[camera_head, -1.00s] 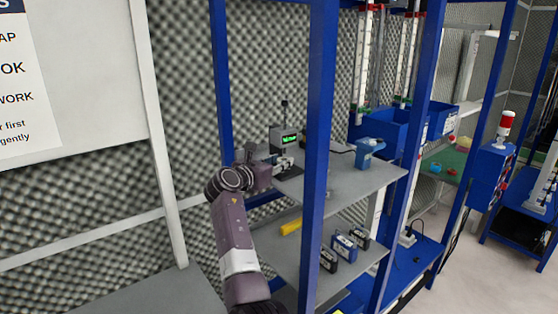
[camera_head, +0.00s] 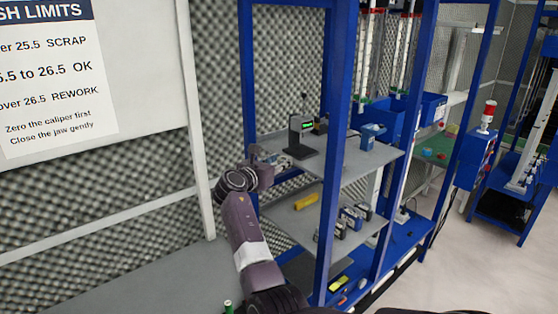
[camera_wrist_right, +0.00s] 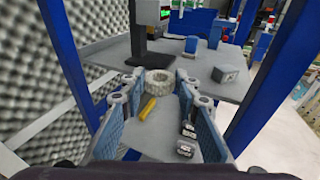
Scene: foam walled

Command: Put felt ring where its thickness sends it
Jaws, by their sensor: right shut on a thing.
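My right gripper (camera_head: 268,162) is at the left edge of the upper grey shelf (camera_head: 345,160). In the right wrist view its two fingers (camera_wrist_right: 155,92) close from both sides on a pale, thick felt ring (camera_wrist_right: 158,82), held in front of the shelf edge. In the head view the ring is hard to make out. A gauge stand with a green display (camera_head: 306,126) stands on the upper shelf, just beyond the gripper; its reading is too small to tell. The limits sign (camera_head: 45,75) reads 25.5 SCRAP, to 26.5 OK, over 26.5 REWORK. My left gripper is not in view.
The lower shelf (camera_head: 300,225) holds a yellow object (camera_head: 306,201) and several small dark boxes (camera_head: 352,217). A blue device (camera_head: 372,136) stands on the upper shelf. A blue upright post (camera_head: 333,150) stands to the right of my right arm. Blue bins (camera_head: 425,110) are farther back.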

